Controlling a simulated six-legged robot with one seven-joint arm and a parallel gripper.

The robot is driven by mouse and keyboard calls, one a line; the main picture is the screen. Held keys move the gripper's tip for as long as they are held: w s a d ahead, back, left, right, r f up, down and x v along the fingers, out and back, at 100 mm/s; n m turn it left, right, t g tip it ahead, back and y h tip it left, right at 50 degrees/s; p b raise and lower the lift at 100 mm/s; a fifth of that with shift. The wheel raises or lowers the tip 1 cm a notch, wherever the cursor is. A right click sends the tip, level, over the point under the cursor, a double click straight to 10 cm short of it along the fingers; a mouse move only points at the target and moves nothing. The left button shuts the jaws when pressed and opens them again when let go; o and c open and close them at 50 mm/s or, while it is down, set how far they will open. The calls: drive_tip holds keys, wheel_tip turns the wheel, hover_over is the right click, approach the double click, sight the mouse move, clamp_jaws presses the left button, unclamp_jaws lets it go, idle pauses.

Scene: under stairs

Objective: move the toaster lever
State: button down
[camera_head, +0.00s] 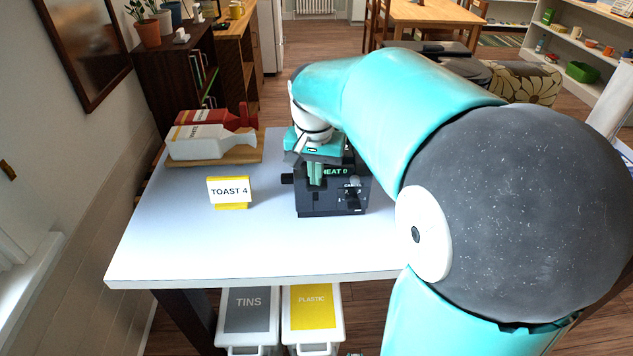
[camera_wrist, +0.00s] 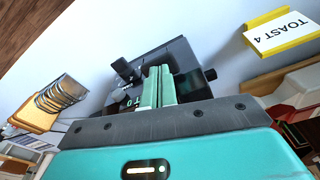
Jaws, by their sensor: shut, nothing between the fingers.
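The black toaster (camera_head: 330,204) stands on the white table, with a lit display reading "HEAT 0" partly behind my gripper. A dark knob or lever (camera_head: 287,178) sticks out of its left side, and small controls (camera_head: 353,194) sit at its front right. My gripper (camera_head: 316,180) is shut and empty, its green fingers pointing down in front of the toaster's upper face. In the wrist view the shut fingers (camera_wrist: 159,80) overlap the toaster (camera_wrist: 180,52). One dark knob (camera_wrist: 122,66) shows left of them and another (camera_wrist: 210,74) right. I cannot tell whether the fingers touch the toaster.
A "TOAST 4" sign (camera_head: 230,190) on a yellow stand is left of the toaster. The table's front (camera_head: 220,250) is clear.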

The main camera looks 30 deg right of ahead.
wheel_tip(320, 180, down, 5)
drive_tip(key=shift+f, duration=0.15)
drive_tip(key=shift+s+a+r, duration=0.3)
drive_tip(key=shift+s+a, duration=0.15)
drive_tip(key=shift+s, duration=0.15)
drive_tip(key=shift+s+a+r, duration=0.25)
drive_tip(key=shift+s+a, duration=0.2)
drive_tip(key=shift+s, duration=0.1)
drive_tip(key=shift+r, duration=0.1)
wheel_tip(320, 180, up, 14)
hover_over(316, 190)
drive_tip(key=s+a, duration=0.2)
drive_tip(key=s, duration=0.1)
drive_tip(key=shift+w+a+f, duration=0.15)
drive_tip(key=shift+w+f, duration=0.05)
drive_tip(key=shift+w, duration=0.05)
drive_tip(key=shift+s, duration=0.1)
